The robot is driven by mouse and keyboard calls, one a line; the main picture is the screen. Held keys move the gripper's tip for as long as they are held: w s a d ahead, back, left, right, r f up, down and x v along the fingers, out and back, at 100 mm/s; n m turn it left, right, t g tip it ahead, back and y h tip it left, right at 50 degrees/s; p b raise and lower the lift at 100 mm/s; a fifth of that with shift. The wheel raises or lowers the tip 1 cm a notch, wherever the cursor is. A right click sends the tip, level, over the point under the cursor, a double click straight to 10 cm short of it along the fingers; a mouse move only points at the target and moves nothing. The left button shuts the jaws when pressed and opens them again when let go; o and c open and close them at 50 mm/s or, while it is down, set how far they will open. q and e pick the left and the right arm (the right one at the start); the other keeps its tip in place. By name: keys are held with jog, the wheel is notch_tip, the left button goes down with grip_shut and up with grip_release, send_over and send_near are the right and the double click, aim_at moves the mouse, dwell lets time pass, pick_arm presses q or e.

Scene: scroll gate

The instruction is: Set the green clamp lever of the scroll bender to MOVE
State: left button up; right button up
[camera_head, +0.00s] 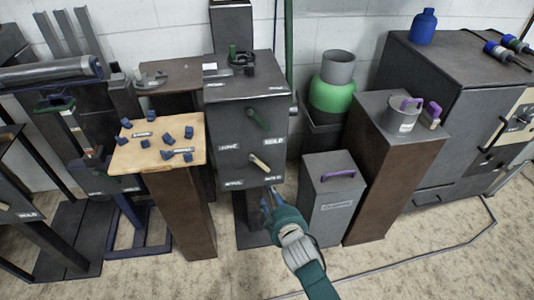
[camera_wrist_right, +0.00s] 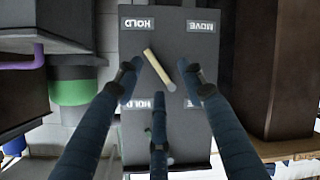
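The scroll bender (camera_head: 230,120) is a dark box on a post in the middle of the head view. My right gripper (camera_head: 267,199) is below the cream lever, apart from both levers. Its fingers are spread and empty in the wrist view (camera_wrist_right: 158,85). The green lever is mostly hidden there behind a finger. My left gripper is out of view.
A wooden-topped stand (camera_head: 130,155) with blue pieces is left of the bender. A grey box with a purple handle (camera_head: 328,205) and a tall brown cabinet (camera_head: 385,185) stand to the right. A green container (camera_head: 332,95) is behind. Floor is open in front.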

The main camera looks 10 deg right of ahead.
jog(key=w+r+t+b, duration=0.3)
jog(key=w+r+b, duration=0.1)
jog(key=r, duration=0.4)
jog(key=t+b, duration=0.2)
jog(key=b, duration=0.1)
send_near(266, 126)
jog(key=shift+h, duration=0.4)
jog(key=w, duration=0.2)
jog(key=w+b, duration=0.1)
jog(key=w, duration=0.4)
jog(key=shift+w+a, duration=0.2)
jog(key=shift+a, duration=0.15)
jog(key=shift+w+b, duration=0.3)
jog(key=shift+w, duration=0.2)
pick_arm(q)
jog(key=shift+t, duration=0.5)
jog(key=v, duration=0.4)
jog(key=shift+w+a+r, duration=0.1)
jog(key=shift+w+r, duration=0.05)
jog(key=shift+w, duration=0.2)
pick_arm(e)
grip_shut()
